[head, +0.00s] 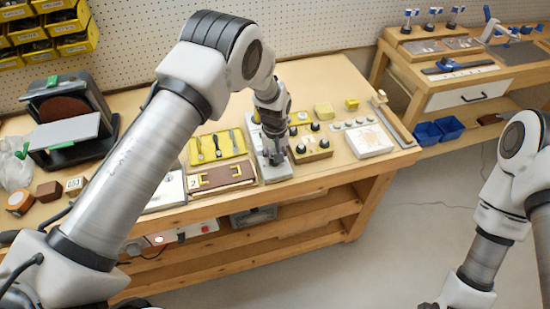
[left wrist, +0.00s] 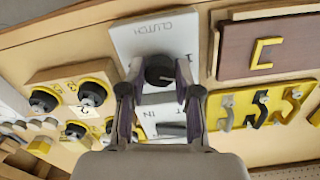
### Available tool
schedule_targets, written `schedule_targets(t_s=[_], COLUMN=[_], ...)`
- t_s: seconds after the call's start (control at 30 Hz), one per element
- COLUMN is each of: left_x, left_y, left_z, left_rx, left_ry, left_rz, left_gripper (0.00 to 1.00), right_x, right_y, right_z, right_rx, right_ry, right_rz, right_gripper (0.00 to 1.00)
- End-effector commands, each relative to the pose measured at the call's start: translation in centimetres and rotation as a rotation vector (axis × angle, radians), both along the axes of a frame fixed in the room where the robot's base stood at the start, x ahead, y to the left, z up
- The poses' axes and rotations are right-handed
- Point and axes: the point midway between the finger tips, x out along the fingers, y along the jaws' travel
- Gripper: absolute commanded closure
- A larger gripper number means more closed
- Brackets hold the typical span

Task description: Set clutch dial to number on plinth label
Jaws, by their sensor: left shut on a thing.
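The clutch panel (left wrist: 150,35) is a white plate marked CLUTCH, with a black round dial (left wrist: 160,72) on it. My left gripper (left wrist: 160,95) has its two fingers on either side of the dial and is shut on it. The dial's pointer and most of its scale are hidden by the fingers; part of a mark shows beside the right finger. In the head view the left gripper (head: 274,158) points down at the panel (head: 279,174) near the bench's front edge. My right arm is at the right; its gripper is out of frame.
A wooden block with black knobs (left wrist: 92,94) and yellow rings stands close beside the panel, bearing small number labels. The floor (head: 400,250) is clear.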

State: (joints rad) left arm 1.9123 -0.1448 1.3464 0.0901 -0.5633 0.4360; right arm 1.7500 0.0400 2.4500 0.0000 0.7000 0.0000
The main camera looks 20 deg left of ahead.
Motion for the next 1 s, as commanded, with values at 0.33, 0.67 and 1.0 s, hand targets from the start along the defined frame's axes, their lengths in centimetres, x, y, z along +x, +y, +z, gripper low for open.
schedule_targets(t_s=[0.33, 0.67, 1.0], left_x=[-0.21, -0.26, -0.29], left_y=[0.04, 0.05, 0.05], left_z=[-0.31, -0.31, -0.32], left_rx=[0.001, 0.0, 0.0], left_ry=[0.006, 0.006, 0.007], left_rz=[-0.253, -0.361, -0.371], left_gripper=[1.0, 1.0, 1.0], right_x=[0.0, 0.0, 0.0], right_y=[0.0, 0.0, 0.0], right_z=[-0.75, -0.91, -0.91], right_rx=[0.0, 0.0, 0.0], right_ry=[0.0, 0.0, 0.0], right_rz=[0.0, 0.0, 0.0], right_gripper=[0.6, 0.6, 0.6])
